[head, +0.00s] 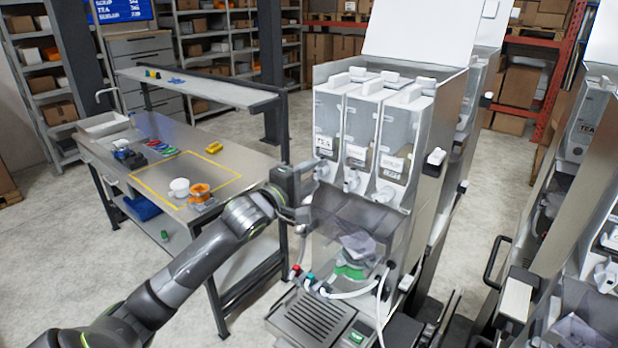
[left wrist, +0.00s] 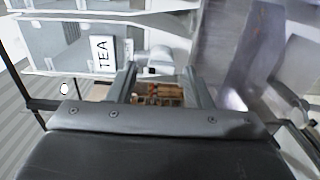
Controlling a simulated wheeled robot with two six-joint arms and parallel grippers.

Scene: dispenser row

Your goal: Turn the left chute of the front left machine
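The front left machine (head: 385,130) has three clear hoppers side by side, each with a white chute below. The left chute (head: 323,171) sits under the hopper labelled TEA (head: 325,143). My left gripper (head: 305,185) is just in front of and left of this chute, its fingers partly hidden in the head view. In the left wrist view my left gripper (left wrist: 160,82) is open, with nothing between its fingers that I can see held. The white left chute (left wrist: 159,60) shows just beyond the fingertips, near the TEA label (left wrist: 103,55). My right gripper is not in view.
The middle chute (head: 352,181) and right chute (head: 384,194) are close beside the left one. A clear cover (head: 345,225) and a drip tray (head: 312,318) are below. A metal table (head: 240,160) with cups stands left. Another machine (head: 585,130) stands right.

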